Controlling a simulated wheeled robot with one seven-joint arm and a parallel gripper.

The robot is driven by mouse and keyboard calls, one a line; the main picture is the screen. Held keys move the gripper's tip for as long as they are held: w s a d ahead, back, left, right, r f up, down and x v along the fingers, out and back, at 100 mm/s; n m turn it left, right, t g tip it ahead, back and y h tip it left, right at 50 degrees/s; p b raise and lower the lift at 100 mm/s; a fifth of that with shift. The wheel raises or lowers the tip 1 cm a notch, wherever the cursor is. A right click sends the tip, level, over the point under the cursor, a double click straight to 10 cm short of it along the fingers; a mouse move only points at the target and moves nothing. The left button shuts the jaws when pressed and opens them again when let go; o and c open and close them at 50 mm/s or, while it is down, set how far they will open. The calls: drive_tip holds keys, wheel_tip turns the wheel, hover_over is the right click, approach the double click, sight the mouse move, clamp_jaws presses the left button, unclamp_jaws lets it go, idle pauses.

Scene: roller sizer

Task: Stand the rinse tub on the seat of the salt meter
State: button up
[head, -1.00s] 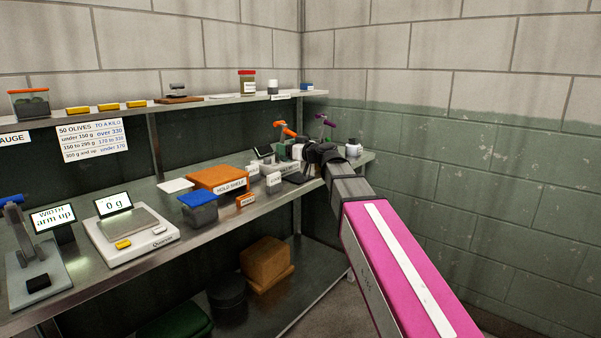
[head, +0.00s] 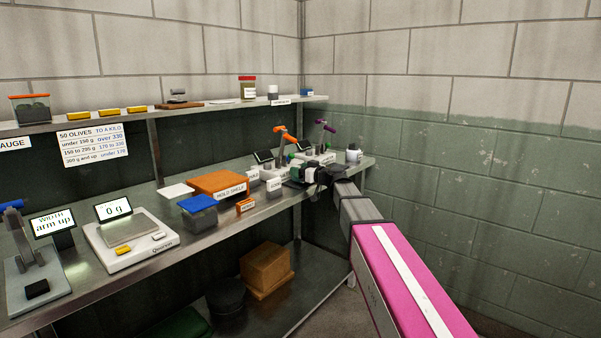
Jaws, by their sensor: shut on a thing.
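My gripper (head: 312,173) is at the far right end of the bench, low over its top. It is small and dark in the head view, and its fingers are hard to make out. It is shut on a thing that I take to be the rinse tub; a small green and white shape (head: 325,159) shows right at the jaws. The far end also has a stand with an orange lever (head: 286,133), one with a purple lever (head: 326,126) and small dark screens (head: 264,156). I cannot tell which is the salt meter; its seat is hidden or too small.
An orange hold shelf (head: 217,184), a blue-lidded tub (head: 198,213) and small labelled blocks (head: 273,187) stand left of my gripper. A white pot (head: 353,156) stands to its right, near the wall. A scale (head: 132,241) is nearer. The upper shelf (head: 190,112) runs above.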

drive_tip(key=shift+f, duration=0.25)
drive_tip(key=o, duration=1)
